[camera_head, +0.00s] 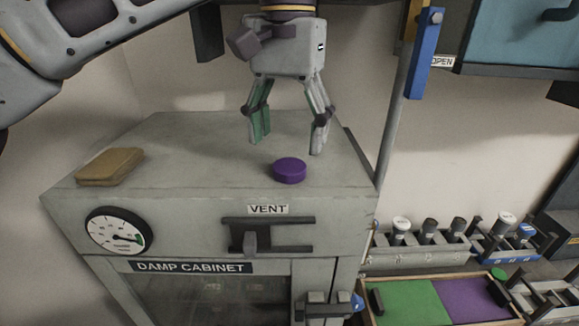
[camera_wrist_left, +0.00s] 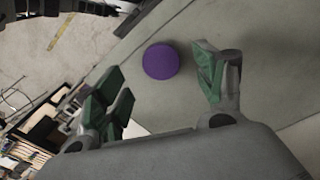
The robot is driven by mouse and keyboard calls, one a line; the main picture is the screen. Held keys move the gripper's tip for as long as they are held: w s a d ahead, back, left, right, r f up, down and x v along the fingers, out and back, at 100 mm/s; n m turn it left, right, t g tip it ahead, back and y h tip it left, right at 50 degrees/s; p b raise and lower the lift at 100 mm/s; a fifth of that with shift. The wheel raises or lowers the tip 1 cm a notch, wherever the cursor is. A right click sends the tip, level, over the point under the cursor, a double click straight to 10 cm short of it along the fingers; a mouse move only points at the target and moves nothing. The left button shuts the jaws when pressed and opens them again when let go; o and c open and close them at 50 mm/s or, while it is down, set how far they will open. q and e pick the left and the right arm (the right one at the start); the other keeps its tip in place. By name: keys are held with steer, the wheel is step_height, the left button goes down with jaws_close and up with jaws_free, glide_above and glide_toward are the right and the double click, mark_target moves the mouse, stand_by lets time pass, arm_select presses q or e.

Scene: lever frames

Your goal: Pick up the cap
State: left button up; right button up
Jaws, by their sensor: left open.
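The cap is a small purple disc (camera_head: 290,170) lying flat on top of the grey damp cabinet (camera_head: 200,150), near its front edge. My left gripper (camera_head: 288,147) is open and points down above the cabinet top, with its fingers apart and nothing between them. In the head view its fingertips are just above and behind the cap. In the left wrist view the cap (camera_wrist_left: 161,61) lies beyond the two fingers (camera_wrist_left: 165,85), apart from both and roughly between them. My right gripper is not in either view.
A tan block (camera_head: 110,166) lies on the cabinet's left side. The front has a dial gauge (camera_head: 116,231) and a vent slider (camera_head: 252,240). A blue-handled lever (camera_head: 424,55) stands to the right. A green and purple tray (camera_head: 412,302) and racks (camera_head: 420,250) are at lower right.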

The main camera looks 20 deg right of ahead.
mark_target(288, 167)
arm_select(q)
steer(key=shift+f, duration=0.1)
steer(key=shift+f+p, duration=0.45)
steer(key=shift+f, duration=2.05)
steer(key=c, duration=0.8)
